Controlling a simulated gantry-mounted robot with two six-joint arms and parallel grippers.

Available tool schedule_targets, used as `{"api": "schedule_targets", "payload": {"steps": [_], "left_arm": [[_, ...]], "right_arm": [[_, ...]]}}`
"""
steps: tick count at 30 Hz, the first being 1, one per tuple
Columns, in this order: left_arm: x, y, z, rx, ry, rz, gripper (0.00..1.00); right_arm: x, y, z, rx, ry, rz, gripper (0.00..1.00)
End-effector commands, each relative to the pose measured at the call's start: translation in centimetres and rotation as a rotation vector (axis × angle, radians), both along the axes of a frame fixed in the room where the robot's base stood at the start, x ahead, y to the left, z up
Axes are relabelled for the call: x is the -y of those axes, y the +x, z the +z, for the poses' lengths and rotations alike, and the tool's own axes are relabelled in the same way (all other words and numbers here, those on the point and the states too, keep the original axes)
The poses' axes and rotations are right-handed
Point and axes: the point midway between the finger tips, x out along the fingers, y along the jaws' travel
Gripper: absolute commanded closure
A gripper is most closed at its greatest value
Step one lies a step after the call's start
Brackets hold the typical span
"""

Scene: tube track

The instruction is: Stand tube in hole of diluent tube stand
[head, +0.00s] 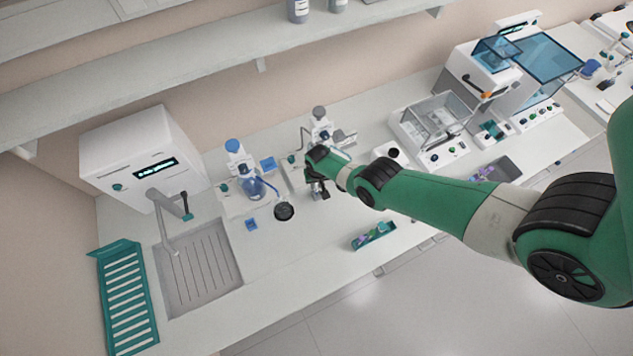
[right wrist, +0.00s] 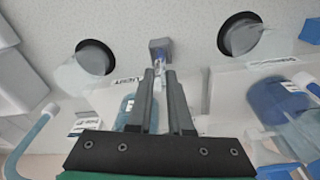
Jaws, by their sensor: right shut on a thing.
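My right gripper (head: 318,190) is over the bench beside the middle dispenser. In the right wrist view its two fingers (right wrist: 160,74) are close together. In the head view the gripper hides the tube. A small blue block (head: 251,224) on the bench may be a tube stand; I cannot tell if it is the diluent one. My left gripper is not in view.
A black round pad (head: 284,211) lies nearby. A teal tray with tubes (head: 374,236) sits near the front edge. The sink (head: 200,266) is at left.

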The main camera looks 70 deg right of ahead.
Motion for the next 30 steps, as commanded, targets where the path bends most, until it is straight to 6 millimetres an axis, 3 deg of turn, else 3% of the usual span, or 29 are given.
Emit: {"api": "schedule_targets", "payload": {"steps": [9,10,15,30], "left_arm": [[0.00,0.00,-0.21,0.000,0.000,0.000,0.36],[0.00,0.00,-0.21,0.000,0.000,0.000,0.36],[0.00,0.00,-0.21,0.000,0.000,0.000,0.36],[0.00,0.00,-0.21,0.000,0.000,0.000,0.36]], "right_arm": [[0.01,0.01,-0.20,0.000,0.000,0.000,1.00],[0.01,0.01,-0.20,0.000,0.000,0.000,0.78],[0.00,0.00,-0.20,0.000,0.000,0.000,0.48],[0.00,0.00,-0.20,0.000,0.000,0.000,0.47]]}}
